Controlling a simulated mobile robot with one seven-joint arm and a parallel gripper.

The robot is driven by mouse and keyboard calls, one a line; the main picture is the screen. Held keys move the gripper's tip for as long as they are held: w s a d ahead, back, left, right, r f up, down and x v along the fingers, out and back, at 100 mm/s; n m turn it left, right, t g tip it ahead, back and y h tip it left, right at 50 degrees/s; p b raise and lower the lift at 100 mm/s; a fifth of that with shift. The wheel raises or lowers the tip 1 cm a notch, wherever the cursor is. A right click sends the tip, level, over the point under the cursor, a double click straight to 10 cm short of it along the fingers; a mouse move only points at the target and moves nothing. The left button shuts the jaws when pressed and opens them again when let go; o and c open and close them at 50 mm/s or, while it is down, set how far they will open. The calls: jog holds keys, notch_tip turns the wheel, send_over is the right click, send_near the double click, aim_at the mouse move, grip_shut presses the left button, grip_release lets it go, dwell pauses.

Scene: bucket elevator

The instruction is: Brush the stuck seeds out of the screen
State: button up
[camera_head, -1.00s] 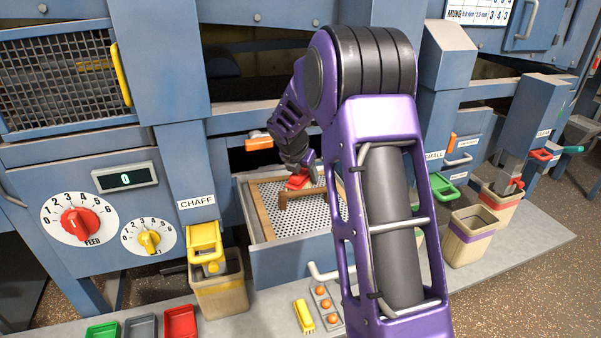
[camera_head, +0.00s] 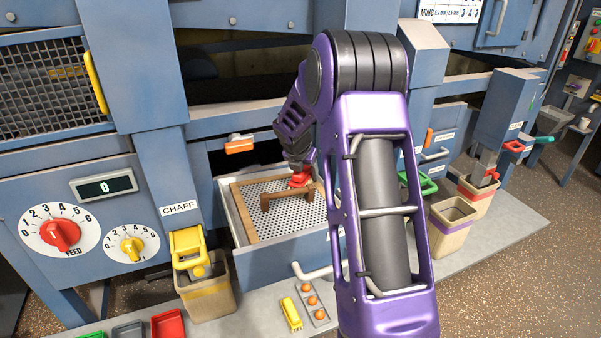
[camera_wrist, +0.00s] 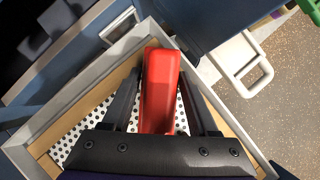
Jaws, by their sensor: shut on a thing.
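The screen is a perforated white sheet in a wooden frame (camera_head: 246,213), set in an open grey drawer (camera_head: 285,268). The red piece (camera_head: 301,179) also shows in the head view, beside the bar towards the back right of the screen. Its underside is hidden, so I cannot tell whether it touches the sheet. No stuck seeds can be made out. My arm covers the drawer's right side.
A chaff bin (camera_head: 207,292) stands left of the drawer. A yellow block (camera_head: 291,313) and a tray of orange balls (camera_head: 313,300) lie on the ledge in front. An orange handle (camera_head: 239,146) is above the drawer. More bins (camera_head: 451,226) stand at right.

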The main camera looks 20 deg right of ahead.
aim_at(287, 181)
jog(key=shift+s+d+f, duration=0.1)
jog(key=shift+d, duration=0.05)
jog(key=shift+a+r, duration=0.2)
jog(key=shift+a, duration=0.6)
jog(key=shift+a+r, duration=0.15)
jog(key=shift+a, duration=4.45)
jog(key=shift+a+r, duration=0.2)
jog(key=shift+a, duration=1.3)
jog(key=shift+a+r, duration=0.15)
jog(key=shift+a, duration=1.3)
jog(key=shift+w, duration=0.5)
jog(key=shift+d, duration=1.8)
jog(key=shift+d+f, duration=0.15)
jog(key=shift+d, duration=0.95)
jog(key=shift+d+f, duration=0.2)
jog(key=shift+d, duration=0.95)
jog(key=shift+d+f, duration=0.15)
jog(key=shift+d, duration=0.95)
jog(key=shift+d+f, duration=0.1)
jog(key=shift+d, duration=3.15)
